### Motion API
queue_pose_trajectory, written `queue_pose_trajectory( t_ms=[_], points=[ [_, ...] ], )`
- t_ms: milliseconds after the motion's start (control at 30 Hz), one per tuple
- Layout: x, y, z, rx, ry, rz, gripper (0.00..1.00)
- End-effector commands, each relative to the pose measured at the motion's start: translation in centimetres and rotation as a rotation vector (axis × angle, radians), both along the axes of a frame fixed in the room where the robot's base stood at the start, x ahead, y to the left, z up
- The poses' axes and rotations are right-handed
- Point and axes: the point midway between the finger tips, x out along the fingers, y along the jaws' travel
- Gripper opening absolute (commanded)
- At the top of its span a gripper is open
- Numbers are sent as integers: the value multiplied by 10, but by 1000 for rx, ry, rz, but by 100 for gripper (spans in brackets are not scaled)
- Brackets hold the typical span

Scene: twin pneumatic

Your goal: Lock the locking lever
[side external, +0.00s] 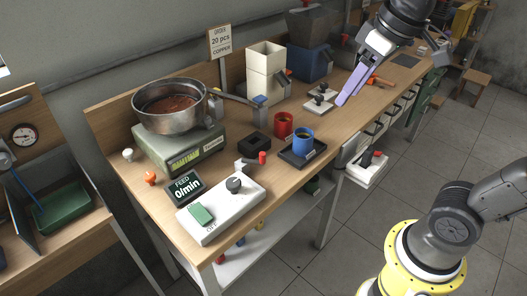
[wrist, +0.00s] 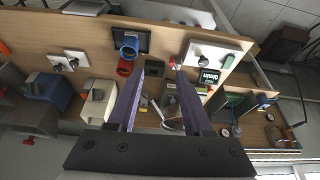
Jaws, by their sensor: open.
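A small lever with a red tip (side external: 262,157) sticks out from a white bracket at the back of the white control box (side external: 222,208). The red tip also shows in the wrist view (wrist: 172,62), beside the white box (wrist: 214,54). Other small handles show on the bench, and I cannot tell for sure which is the locking lever. My gripper (side external: 341,101) is open and empty, in the air above the right part of the bench, apart from the red-tipped lever. In the wrist view its two purple fingers (wrist: 160,75) stand apart with nothing between them.
A red cup (side external: 283,124) and a blue cup (side external: 302,141) on a dark tray stand near the lever. A metal bowl on a green scale (side external: 181,158) is at the left.

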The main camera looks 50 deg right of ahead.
Motion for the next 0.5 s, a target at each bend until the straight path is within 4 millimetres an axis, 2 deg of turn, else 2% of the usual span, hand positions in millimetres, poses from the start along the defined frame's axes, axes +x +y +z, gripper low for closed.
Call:
queue_pose_trajectory(
  t_ms=[33, 233, 400, 500],
  points=[
    [20, 4, 2, -2, 32, 12, 51],
    [90, 20, -5, -10, 146, 49, 51],
    [142, 36, -33, -20, 242, 81, 51],
    [163, 45, -55, -25, 286, 94, 51]
  ],
)
